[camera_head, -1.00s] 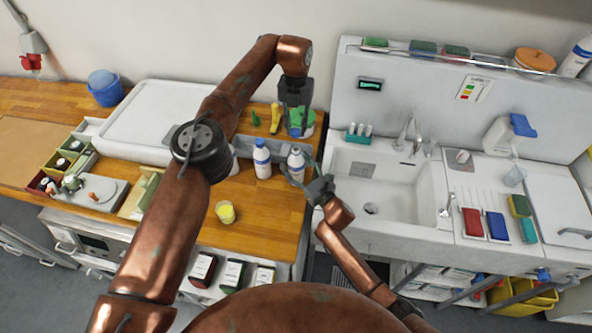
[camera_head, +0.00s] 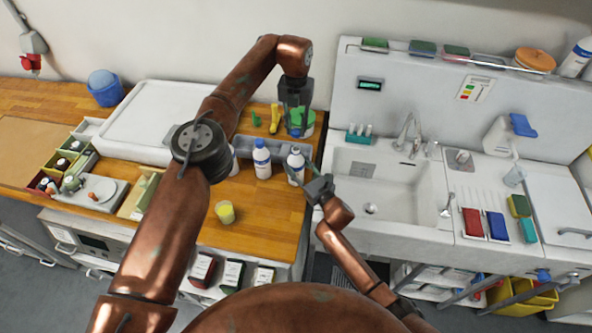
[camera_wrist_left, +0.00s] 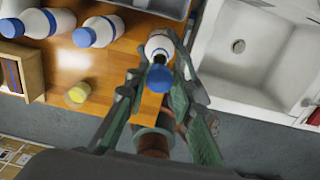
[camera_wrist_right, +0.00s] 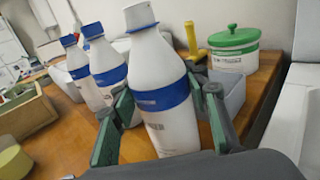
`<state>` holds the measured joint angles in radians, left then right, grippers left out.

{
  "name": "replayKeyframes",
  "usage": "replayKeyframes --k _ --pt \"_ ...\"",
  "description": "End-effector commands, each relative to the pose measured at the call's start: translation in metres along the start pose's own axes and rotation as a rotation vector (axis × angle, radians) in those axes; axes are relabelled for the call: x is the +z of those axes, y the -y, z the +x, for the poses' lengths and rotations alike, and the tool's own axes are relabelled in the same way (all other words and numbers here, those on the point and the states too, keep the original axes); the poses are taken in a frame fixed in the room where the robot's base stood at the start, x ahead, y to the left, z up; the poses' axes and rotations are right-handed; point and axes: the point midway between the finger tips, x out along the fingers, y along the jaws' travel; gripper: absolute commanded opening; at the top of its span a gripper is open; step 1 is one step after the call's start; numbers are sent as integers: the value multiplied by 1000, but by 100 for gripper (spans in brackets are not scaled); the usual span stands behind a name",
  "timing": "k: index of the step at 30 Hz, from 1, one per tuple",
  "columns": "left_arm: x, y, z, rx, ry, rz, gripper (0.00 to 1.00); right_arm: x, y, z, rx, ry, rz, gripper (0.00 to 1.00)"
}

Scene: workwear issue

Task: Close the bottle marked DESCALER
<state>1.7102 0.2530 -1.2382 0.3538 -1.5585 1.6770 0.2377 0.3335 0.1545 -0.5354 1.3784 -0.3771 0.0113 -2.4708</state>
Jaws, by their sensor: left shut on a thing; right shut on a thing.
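A white bottle with a blue band (camera_head: 296,170) stands upright at the worktop's right end; its label is too small to read. Its neck is open, as the left wrist view (camera_wrist_left: 158,46) shows. My right gripper (camera_head: 306,178) is shut on this bottle's body, one finger on each side in the right wrist view (camera_wrist_right: 165,115). My left gripper (camera_head: 295,128) is above it, shut on a blue cap (camera_wrist_left: 158,78). The cap is apart from the neck. Two similar capped bottles (camera_wrist_right: 106,62) (camera_wrist_right: 75,60) stand beside it.
A grey tray (camera_head: 278,148), a green-lidded tub (camera_wrist_right: 233,50) and a yellow item (camera_wrist_right: 191,38) lie behind the bottle. A yellow cup (camera_head: 225,212) stands in front on the worktop. The sink (camera_head: 385,185) is to the right.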

Motion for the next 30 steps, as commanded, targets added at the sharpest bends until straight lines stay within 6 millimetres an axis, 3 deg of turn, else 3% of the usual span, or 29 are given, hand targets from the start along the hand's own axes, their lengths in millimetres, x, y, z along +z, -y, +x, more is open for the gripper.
replayKeyframes --k 7,13,22,30 --pt "0 0 0 0 0 0 15 0 0 0 0 0 0 0" --pt "0 0 7 1 -1 1 15 0 0 0 0 0 0 0" --pt "0 0 47 1 -2 0 15 0 0 0 0 0 0 0" --pt "1 0 49 2 0 0 15 0 0 0 0 0 0 0"
